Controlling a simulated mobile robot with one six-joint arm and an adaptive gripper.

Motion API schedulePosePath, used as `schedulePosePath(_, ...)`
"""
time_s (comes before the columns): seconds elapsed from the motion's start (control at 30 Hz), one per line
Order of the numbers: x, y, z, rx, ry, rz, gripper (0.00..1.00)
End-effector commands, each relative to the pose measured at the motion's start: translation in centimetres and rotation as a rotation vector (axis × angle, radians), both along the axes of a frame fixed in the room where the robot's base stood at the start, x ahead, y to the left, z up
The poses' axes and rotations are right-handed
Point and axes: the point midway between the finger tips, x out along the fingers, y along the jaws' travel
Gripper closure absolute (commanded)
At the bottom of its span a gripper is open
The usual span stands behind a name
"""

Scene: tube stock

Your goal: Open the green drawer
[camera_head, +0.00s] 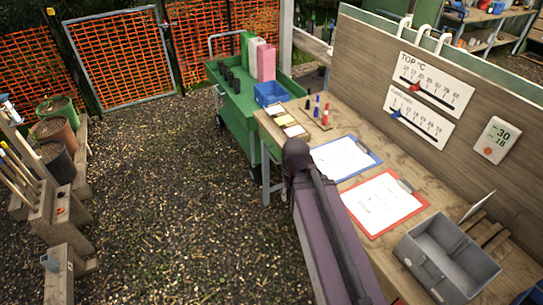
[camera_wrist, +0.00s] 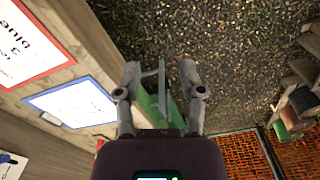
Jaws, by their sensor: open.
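No green drawer front or handle can be made out for certain. A green trolley (camera_head: 237,112) stands beyond the far end of the wooden workbench (camera_head: 420,205) in the head view. In the wrist view, a green surface (camera_wrist: 150,106) shows between and below my gripper's fingers, partly hidden by them. My gripper (camera_wrist: 160,72) is open, with nothing held between its fingertips. A grey metal leg with a crossbar (camera_wrist: 162,88) appears between the fingers, and I cannot tell how far beyond them it is. In the head view my arm hides the gripper and part of the bench's front edge.
A blue-edged clipboard (camera_head: 344,158), a red-edged clipboard (camera_head: 384,202) and a grey metal box (camera_head: 444,258) lie on the bench. A blue bin (camera_head: 270,93) sits at the trolley's near end. Plant pots (camera_head: 56,135) stand at left. The gravel floor (camera_head: 160,190) between is clear.

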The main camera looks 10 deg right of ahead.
Motion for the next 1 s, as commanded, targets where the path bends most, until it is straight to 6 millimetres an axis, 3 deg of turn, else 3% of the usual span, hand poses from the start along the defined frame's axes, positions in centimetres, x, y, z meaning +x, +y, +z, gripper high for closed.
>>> schedulePosePath(0.33, 0.2, 0.0, -0.2, -0.004, 0.000, 0.001, 0.49)
schedulePosePath(0.53, 1.6, -0.2, -1.7, -0.043, 0.001, 0.012, 0.49)
schedulePosePath(0.77, 5.3, -0.9, -5.2, -0.155, 0.000, 0.035, 0.49)
schedulePosePath(1.0, 10.4, -1.2, -9.2, -0.318, -0.006, 0.075, 0.49)
